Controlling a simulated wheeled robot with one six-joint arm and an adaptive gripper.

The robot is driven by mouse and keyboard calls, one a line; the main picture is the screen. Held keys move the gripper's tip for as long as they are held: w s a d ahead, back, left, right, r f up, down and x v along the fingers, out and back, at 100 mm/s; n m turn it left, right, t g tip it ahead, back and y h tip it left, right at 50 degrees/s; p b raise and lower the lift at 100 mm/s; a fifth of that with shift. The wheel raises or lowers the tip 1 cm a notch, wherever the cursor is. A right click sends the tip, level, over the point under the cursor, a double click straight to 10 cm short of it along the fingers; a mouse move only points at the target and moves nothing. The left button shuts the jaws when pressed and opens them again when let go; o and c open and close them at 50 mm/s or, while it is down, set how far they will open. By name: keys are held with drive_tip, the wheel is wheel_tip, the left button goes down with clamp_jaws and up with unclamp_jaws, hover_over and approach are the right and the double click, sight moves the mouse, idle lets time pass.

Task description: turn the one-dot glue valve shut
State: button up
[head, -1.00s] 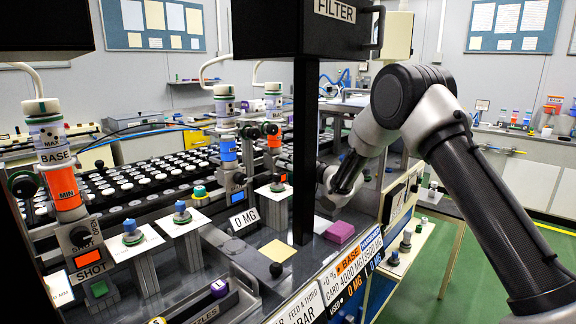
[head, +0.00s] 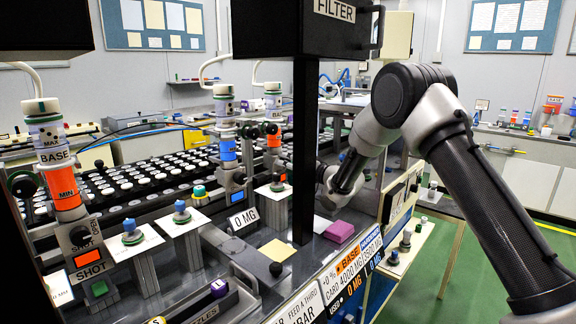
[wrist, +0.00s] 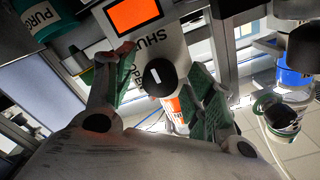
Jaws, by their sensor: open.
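In the wrist view a round black valve knob (wrist: 153,77) with a short white mark sits on a pale housing. The letters "SHU" are printed above it, and an orange display (wrist: 134,14) is above that. The mark runs roughly up and down in the picture. My gripper (wrist: 158,60) is open, with one green-padded finger on each side of the knob. I cannot tell whether either pad touches it. No dot marking shows on this housing, so I cannot confirm it is the one-dot valve. In the head view my gripper is hidden behind the black post.
The black post (head: 305,150) stands beside my wrist. Other dosing columns, such as the base column (head: 65,190), stand to the left. A pink block (head: 340,232) lies on the bench. In the wrist view a green "PURGE" part (wrist: 75,32) is at upper left.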

drive_tip(key=v, duration=1.1)
drive_tip(key=shift+s+d, duration=0.3)
drive_tip(key=s+d+r+m+t+h, duration=0.1)
drive_tip(key=d+r+h, duration=0.3)
drive_tip(key=d, duration=0.3)
drive_tip(key=d+r+t+h, duration=0.1)
drive_tip(key=d+r+h, duration=0.25)
drive_tip(key=d, duration=0.25)
drive_tip(key=s+d+r+m+g+h, duration=0.1)
drive_tip(key=s+d+r+h, duration=0.15)
drive_tip(key=s+d, duration=0.4)
drive_tip(key=s+d+r+g+h, duration=0.1)
drive_tip(key=s+d+r+h, duration=0.15)
drive_tip(key=s+d, duration=0.45)
drive_tip(key=s+d+f+g, duration=0.1)
drive_tip(key=s+d+g, duration=0.1)
drive_tip(key=s, duration=0.8)
drive_tip(key=s+d+f+g+h, duration=0.1)
drive_tip(key=s+d+f+g, duration=0.1)
drive_tip(key=s, duration=0.8)
drive_tip(key=s+d+f+g, duration=0.1)
drive_tip(key=s+d+g, duration=0.1)
drive_tip(key=s, duration=0.8)
drive_tip(key=shift+s+d+f+m+g+h, duration=0.3)
drive_tip(key=shift+s+d+g+h, duration=0.1)
drive_tip(key=shift+d, duration=0.25)
